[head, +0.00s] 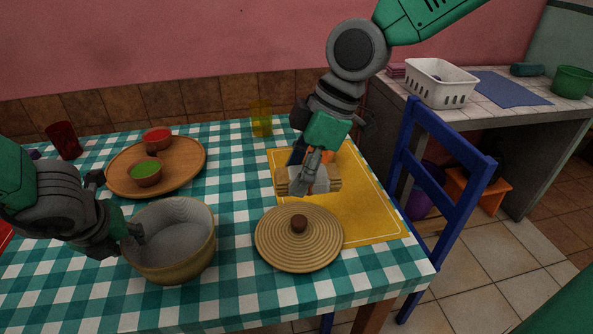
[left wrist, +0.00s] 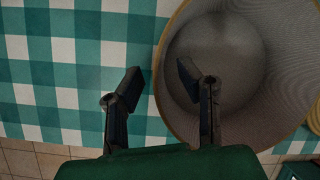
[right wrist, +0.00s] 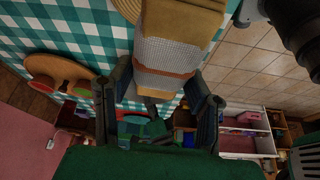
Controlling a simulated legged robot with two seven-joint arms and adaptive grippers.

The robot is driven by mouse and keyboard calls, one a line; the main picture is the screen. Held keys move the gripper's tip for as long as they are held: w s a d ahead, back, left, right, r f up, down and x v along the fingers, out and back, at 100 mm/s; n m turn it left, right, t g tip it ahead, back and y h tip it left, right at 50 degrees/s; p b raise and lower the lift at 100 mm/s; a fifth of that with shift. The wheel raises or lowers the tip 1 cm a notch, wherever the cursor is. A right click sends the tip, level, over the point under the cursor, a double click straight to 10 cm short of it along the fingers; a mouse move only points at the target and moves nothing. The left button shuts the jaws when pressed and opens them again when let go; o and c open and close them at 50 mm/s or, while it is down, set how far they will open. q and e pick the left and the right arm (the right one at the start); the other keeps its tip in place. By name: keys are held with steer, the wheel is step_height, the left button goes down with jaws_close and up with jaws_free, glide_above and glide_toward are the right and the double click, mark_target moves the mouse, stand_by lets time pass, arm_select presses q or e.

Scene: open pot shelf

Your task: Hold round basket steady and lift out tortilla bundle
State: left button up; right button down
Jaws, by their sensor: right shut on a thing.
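The round basket (head: 172,270) stands at the table's front left, its lid off; its grey-lined inside (left wrist: 225,60) looks empty. My left gripper (head: 132,236) is at the basket's left rim. In the left wrist view its fingers (left wrist: 155,85) are apart, one outside the rim and one over the inside.
The round woven lid (head: 275,240) with a brown knob lies right of the basket, partly on the placemat. A wooden tray (head: 190,165) with red and green salsa bowls is behind the basket. A red cup (head: 64,140) and yellow glass (head: 261,118) stand farther back. A blue chair (head: 455,190) is right.

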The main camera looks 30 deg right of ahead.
mark_target(297, 172)
arm_select(q)
steer(key=o, duration=0.8)
steer(key=shift+d, duration=0.1)
steer(key=shift+r, duration=0.1)
arm_select(e)
steer(key=shift+r, duration=0.1)
arm_select(q)
steer(key=shift+p+v, duration=1.15)
steer(key=shift+v, duration=1.3)
arm_select(e)
steer(key=shift+r, duration=1.1)
step_height(297, 172, up, 6)
steer(key=p, duration=0.6)
steer(key=shift+r, duration=0.1)
arm_select(q)
steer(key=v, duration=0.5)
steer(key=w+v, duration=0.1)
steer(key=v, duration=0.2)
steer(key=shift+d+r, duration=0.1)
steer(key=shift+r, duration=0.45)
steer(key=shift+f, duration=0.1)
